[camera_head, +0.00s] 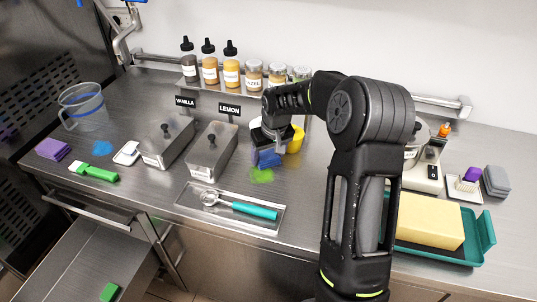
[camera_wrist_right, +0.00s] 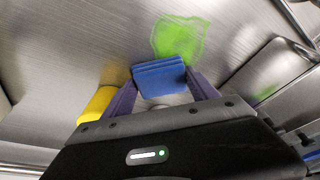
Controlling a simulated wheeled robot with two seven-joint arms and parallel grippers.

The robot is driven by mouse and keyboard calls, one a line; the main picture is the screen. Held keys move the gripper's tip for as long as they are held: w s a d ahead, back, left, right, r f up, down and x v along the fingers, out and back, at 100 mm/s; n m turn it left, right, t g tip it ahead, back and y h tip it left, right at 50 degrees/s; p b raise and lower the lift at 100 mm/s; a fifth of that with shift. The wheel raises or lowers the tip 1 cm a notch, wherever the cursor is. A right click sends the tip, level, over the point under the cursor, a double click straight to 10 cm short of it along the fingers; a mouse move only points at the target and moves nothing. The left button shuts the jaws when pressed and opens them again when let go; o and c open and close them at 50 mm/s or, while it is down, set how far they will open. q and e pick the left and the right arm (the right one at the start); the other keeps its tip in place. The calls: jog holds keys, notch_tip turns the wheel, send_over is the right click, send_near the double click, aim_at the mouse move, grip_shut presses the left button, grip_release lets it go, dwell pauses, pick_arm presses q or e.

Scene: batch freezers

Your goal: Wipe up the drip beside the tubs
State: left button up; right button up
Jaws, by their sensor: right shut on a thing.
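A bright green drip (camera_head: 262,175) lies on the steel counter, right of the lemon tub (camera_head: 211,150); the vanilla tub (camera_head: 167,142) stands left of that. My right gripper (camera_head: 268,150) is shut on a folded blue cloth (camera_head: 267,158), just behind the drip. In the right wrist view the blue cloth (camera_wrist_right: 159,75) sits between the fingers, with the green drip (camera_wrist_right: 178,38) close to its edge. I cannot tell whether the cloth touches the counter. A separate blue spill (camera_head: 101,148) lies left of the tubs. My left gripper is not in view.
A yellow object (camera_head: 296,139) stands close to the right gripper. A tray with a teal-handled scoop (camera_head: 230,206) lies in front of the tubs. Bottles (camera_head: 209,65) and jars line the back.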

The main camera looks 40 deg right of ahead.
aim_at(264, 166)
jog(key=shift+s+a+f+b, duration=0.1)
jog(key=shift+s+a+b, duration=0.15)
jog(key=shift+s+a, duration=0.35)
jog(key=shift+s+a+b, duration=0.2)
jog(key=shift+s+a, duration=0.15)
jog(key=shift+a, duration=0.35)
jog(key=shift+s+a+b, duration=0.35)
jog(key=shift+s+a, duration=0.1)
jog(key=shift+a, duration=0.3)
jog(key=shift+s+a, duration=0.45)
jog(key=shift+a, duration=0.15)
jog(key=shift+s+a+b, duration=0.45)
jog(key=shift+a+b, duration=0.15)
jog(key=shift+a, duration=0.1)
jog(key=shift+s+a, duration=0.55)
jog(key=shift+a, duration=0.15)
jog(key=shift+b, duration=0.3)
